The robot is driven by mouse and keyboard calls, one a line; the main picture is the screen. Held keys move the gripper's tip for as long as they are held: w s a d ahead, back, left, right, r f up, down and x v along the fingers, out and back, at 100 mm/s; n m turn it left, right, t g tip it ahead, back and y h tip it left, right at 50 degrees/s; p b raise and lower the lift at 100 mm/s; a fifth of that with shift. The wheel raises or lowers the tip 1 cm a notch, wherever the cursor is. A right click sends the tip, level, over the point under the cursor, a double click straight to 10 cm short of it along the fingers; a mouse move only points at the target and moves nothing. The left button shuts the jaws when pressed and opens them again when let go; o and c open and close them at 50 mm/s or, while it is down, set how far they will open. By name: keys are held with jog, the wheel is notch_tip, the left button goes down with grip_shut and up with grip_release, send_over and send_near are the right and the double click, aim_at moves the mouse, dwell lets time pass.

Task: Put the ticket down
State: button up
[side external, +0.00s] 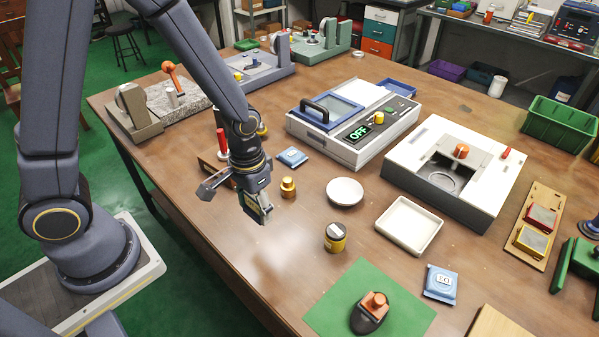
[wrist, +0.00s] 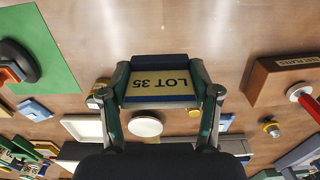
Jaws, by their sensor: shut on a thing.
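The ticket (wrist: 160,83) is a cream card with a dark blue border and "LOT 35" printed on it, upside down in the wrist view. My gripper (wrist: 160,97) is shut on it, with a finger at each side. In the side external view my gripper (side external: 258,210) hangs above the front left part of the wooden table (side external: 285,250), apart from its top. Only a small part of the ticket shows there, between the fingers.
A brass weight (side external: 288,188), a yellow tin (side external: 335,237), a white dish (side external: 345,191) and a white tray (side external: 409,225) stand to the right. A green mat (side external: 400,318) bears a dark tool with an orange knob (side external: 372,308). Bare table lies below my gripper.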

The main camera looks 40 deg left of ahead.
send_over(287, 226)
notch_tip(287, 226, down, 7)
jog(key=shift+s+d, duration=0.1)
jog(key=shift+s, duration=0.05)
jog(key=shift+f, duration=1.7)
jog(key=shift+f, duration=0.15)
jog(key=o, duration=1.2)
